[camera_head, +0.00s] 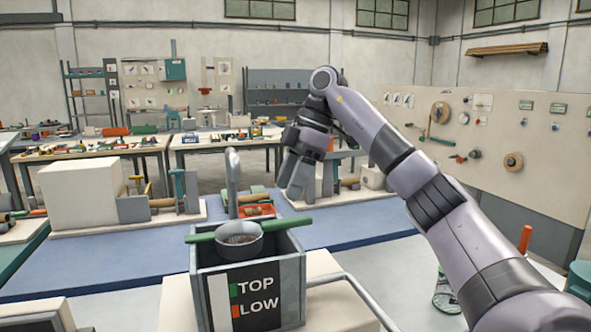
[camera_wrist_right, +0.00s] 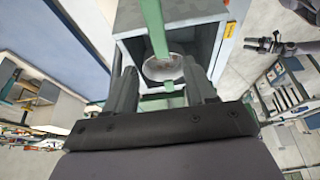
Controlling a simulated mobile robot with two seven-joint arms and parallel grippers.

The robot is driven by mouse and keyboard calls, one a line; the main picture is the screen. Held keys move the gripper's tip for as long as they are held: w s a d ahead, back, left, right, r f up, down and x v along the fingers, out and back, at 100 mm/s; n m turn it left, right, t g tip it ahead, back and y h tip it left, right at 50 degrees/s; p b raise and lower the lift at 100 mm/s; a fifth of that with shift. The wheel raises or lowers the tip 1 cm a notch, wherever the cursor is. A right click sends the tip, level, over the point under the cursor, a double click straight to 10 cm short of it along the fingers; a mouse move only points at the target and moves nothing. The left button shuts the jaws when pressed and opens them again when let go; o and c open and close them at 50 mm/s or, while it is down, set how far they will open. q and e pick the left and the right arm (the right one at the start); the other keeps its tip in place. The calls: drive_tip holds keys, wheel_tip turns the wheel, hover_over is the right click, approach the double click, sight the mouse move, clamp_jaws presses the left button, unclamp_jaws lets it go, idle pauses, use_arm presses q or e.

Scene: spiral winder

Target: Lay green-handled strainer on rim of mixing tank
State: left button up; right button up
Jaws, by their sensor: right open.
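The green-handled strainer (camera_head: 239,241) lies across the open top of the mixing tank (camera_head: 210,283). Its round metal bowl sits at the opening, and green bars reach past the rim on both sides. The tank is a grey box with a dark TOP/LOW label on its front. My right gripper (camera_head: 292,180) is open and empty, above and behind the tank, apart from the strainer. In the right wrist view the strainer bowl (camera_wrist_right: 163,68) shows beyond and between the open fingers (camera_wrist_right: 162,88). What looks like my left gripper (camera_wrist_right: 257,45) is small at the right; its jaws are unclear.
A grey curved post (camera_head: 233,175) rises behind the tank. A bent metal rail (camera_head: 350,285) is at its right. A blue bench top (camera_head: 130,250) with a white block (camera_head: 82,193) and fixtures lies behind.

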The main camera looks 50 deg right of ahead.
drive_tip(key=shift+v, duration=1.15)
